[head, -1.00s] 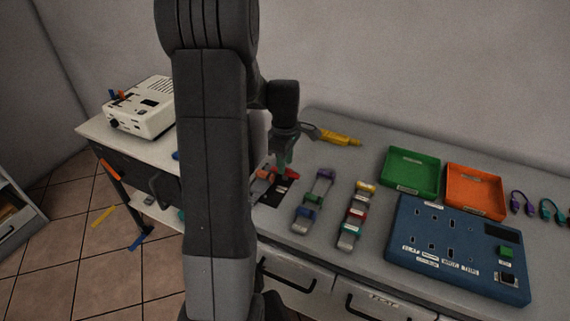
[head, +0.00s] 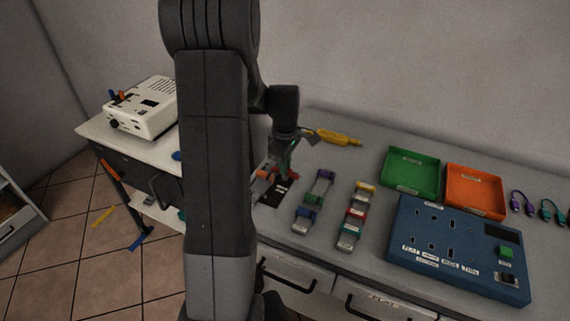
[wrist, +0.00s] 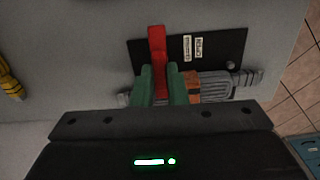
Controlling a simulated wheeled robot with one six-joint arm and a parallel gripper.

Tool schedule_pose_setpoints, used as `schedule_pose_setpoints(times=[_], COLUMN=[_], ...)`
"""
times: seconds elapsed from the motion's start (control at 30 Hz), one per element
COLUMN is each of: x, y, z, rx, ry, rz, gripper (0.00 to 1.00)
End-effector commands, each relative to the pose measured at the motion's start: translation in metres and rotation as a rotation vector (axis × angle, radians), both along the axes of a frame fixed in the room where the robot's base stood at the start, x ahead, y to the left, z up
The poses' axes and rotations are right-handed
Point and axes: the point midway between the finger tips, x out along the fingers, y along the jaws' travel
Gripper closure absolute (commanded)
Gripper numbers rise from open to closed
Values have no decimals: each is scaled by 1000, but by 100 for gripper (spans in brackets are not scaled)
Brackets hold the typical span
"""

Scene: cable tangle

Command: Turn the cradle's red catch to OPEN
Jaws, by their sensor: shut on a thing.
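The red catch (wrist: 157,48) is a bar on the cradle's black plate (wrist: 218,48) in the wrist view. It points up in the picture, to the left of two small white labels (wrist: 192,47) that are too blurred to read surely. My gripper (wrist: 159,80) has green fingers on both sides of the catch's near end and is shut on it. A grey ribbed connector with an orange band (wrist: 215,84) lies across the cradle beside the right finger. In the head view my gripper (head: 284,165) is over the cradle, and my arm partly hides it.
Connector pieces (head: 314,202) and (head: 353,218) lie right of the cradle. A blue socket panel (head: 400,255), a green tray (head: 411,191) and an orange tray (head: 473,211) stand further right. A yellow tool (head: 338,138) lies behind. A white machine (head: 143,108) stands at left.

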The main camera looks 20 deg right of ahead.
Motion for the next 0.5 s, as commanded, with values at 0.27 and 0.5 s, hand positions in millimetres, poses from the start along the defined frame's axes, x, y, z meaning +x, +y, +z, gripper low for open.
schedule_pose_setpoints(times=[0.27,0.5], x=[0,0], y=[0,0], z=[1,1], rx=[-1,-1], ry=[-1,0], rz=[-158,-378], gripper=[100,100])
